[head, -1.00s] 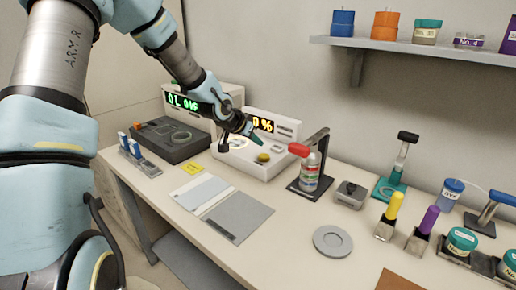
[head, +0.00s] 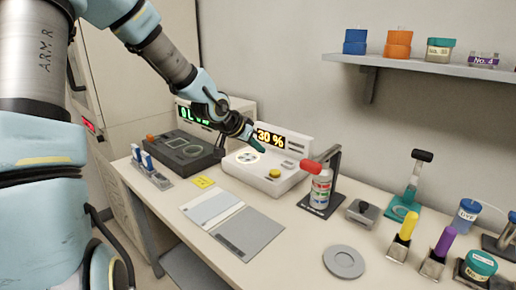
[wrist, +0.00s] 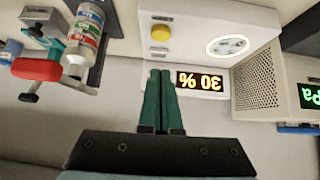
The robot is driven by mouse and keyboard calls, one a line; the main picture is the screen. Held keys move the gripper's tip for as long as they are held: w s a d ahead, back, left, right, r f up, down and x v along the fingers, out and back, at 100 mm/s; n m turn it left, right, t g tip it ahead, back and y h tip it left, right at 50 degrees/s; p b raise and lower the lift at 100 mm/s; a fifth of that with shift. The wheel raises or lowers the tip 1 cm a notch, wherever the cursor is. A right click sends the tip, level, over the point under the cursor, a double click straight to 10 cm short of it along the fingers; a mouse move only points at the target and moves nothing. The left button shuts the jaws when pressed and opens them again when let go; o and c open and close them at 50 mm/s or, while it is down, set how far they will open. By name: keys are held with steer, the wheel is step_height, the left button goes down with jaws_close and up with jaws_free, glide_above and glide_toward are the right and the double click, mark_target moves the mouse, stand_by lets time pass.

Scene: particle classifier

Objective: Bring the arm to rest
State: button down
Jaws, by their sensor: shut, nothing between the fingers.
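My arm reaches from the upper left over the bench in the head view. My gripper (head: 260,148) is shut and empty, with its green fingers together in the wrist view (wrist: 161,102). It hangs in the air in front of the white device (head: 272,172), which has a yellow knob (head: 275,173), a lit round window (head: 248,157) and a display reading 30 % (head: 271,139). In the wrist view this display appears upside down beside the fingertips. I see no contact between the fingers and the device.
A bottle with a red part (head: 320,189) stands in a black stand right of the device. A dark grey instrument (head: 183,150) is on the left. Grey plates (head: 245,232) lie in front. A shelf (head: 430,65) with jars hangs above. Bare bench surrounds the round grey disc (head: 344,261).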

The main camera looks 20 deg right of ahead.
stand_by(0.3)
steer(key=s+a+f+n+y, duration=0.1)
steer(key=s+a+n+y, duration=0.15)
steer(key=a, duration=0.65)
steer(key=s+a+f+n+y, duration=0.1)
steer(key=a+f+n+y, duration=0.15)
steer(key=a, duration=0.65)
steer(key=s+a+r+n+g+y, duration=0.2)
steer(key=s+a+n, duration=0.4)
steer(key=s+a, duration=0.4)
steer(key=a, duration=0.4)
steer(key=shift+s+a+r+y, duration=0.25)
steer(key=shift+s+r+y, duration=0.05)
steer(key=shift+s+r, duration=0.1)
